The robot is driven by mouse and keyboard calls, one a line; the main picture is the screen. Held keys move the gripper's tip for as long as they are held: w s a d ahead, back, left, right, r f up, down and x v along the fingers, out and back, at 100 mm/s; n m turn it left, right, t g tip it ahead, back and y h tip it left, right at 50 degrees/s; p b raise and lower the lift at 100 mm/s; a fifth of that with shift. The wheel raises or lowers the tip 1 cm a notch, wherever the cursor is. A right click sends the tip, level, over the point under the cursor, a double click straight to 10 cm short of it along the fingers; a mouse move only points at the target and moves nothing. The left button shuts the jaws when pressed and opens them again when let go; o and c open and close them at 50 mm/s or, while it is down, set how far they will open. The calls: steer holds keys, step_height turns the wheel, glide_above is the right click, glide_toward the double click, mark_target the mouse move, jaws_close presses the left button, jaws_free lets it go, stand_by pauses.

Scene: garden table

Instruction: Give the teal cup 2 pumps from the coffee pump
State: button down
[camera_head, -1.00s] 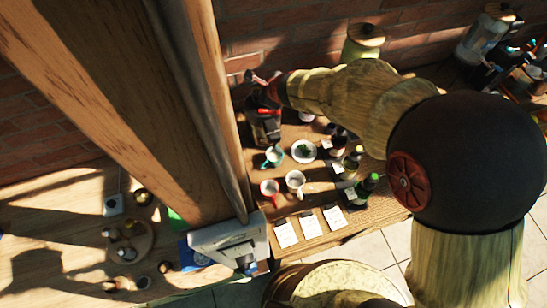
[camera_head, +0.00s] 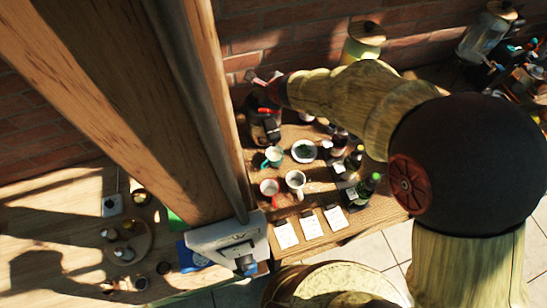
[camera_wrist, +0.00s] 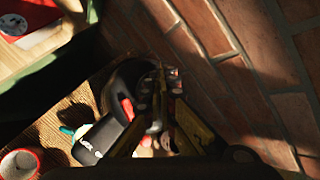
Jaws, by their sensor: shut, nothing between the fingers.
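The teal cup (camera_head: 273,156) stands upright on the wooden table, near the left end of the cluster. Its teal edge shows partly in the wrist view (camera_wrist: 68,130). Behind it stands a dark dispenser-like thing with a red part (camera_head: 265,127), which may be the coffee pump; I cannot tell for sure. In the wrist view, a black body with a red part (camera_wrist: 126,107) and a white-lettered label lies below the fingers. My gripper (camera_head: 256,79) is shut and empty, above and behind the cup near the brick wall. Its closed fingers show in the wrist view (camera_wrist: 160,75); contact cannot be told.
A red cup (camera_head: 269,188), a white mug (camera_head: 295,180) and a plate (camera_head: 304,151) stand near the teal cup. Dark bottles (camera_head: 354,190) stand to the right. White cards (camera_head: 311,227) lie in front. A thick wooden post (camera_head: 150,110) and the brick wall (camera_head: 270,40) bound the space.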

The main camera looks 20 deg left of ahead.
steer(key=shift+f+b, duration=0.5)
steer(key=shift+f, duration=0.1)
stand_by(0.3)
steer(key=shift+r, duration=0.15)
steer(key=shift+r+p, duration=0.95)
steer(key=shift+r, duration=0.1)
step_height(320, 180, up, 6)
steer(key=p, duration=0.5)
stand_by(0.7)
